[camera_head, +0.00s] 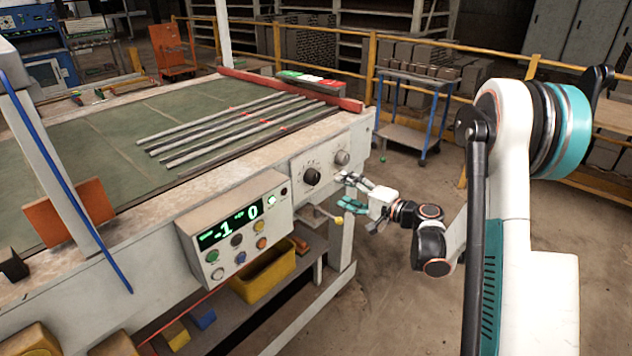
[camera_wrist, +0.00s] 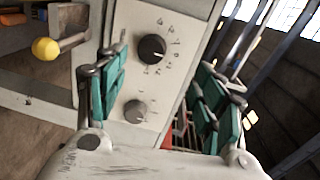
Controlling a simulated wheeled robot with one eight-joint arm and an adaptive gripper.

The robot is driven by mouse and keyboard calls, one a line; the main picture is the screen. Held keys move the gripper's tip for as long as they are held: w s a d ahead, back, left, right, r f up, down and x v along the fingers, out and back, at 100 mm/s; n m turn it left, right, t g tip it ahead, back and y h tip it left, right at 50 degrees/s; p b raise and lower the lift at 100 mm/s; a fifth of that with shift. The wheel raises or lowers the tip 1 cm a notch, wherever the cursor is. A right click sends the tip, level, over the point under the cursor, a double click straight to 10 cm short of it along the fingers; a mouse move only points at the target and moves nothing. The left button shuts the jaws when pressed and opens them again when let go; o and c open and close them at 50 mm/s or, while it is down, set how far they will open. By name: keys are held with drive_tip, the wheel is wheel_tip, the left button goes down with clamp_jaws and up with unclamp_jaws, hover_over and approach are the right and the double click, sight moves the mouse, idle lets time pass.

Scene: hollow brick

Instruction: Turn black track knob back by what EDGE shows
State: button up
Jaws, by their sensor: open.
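The black knob (camera_head: 312,177) sits on a pale panel (camera_head: 325,163) at the table's side, with a ring of marks around it. In the wrist view the black knob (camera_wrist: 152,48) is at upper middle, with a light pointer line on its face. A grey knob (camera_head: 342,157) is beside it, and it also shows in the wrist view (camera_wrist: 135,111). The display box (camera_head: 237,222) shows green "-1" and "0"; its small labels are too small to read. My gripper (camera_head: 345,192) is open and empty in front of the panel, apart from both knobs, its teal fingers (camera_wrist: 160,92) spread.
Several coloured buttons sit on the display box. A lever with a yellow ball (camera_wrist: 45,49) sticks out below the panel. A yellow bin (camera_head: 262,278) is under the table. Metal rods (camera_head: 235,130) lie on the green tabletop. A blue-legged cart (camera_head: 420,95) stands behind.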

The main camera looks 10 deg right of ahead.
sight(316, 179)
drive_tip(key=shift+m+t, duration=0.4)
drive_tip(key=shift+t, duration=0.1)
drive_tip(key=b+x, duration=0.1)
drive_tip(key=x, duration=0.3)
drive_tip(key=f+b+x, duration=0.1)
drive_tip(key=x, duration=0.3)
drive_tip(key=d+f+b+x, duration=0.1)
drive_tip(key=b+x, duration=0.1)
drive_tip(key=x, duration=0.2)
drive_tip(key=shift+w+a, duration=0.15)
drive_tip(key=shift+w, duration=0.55)
drive_tip(key=c, duration=1.1)
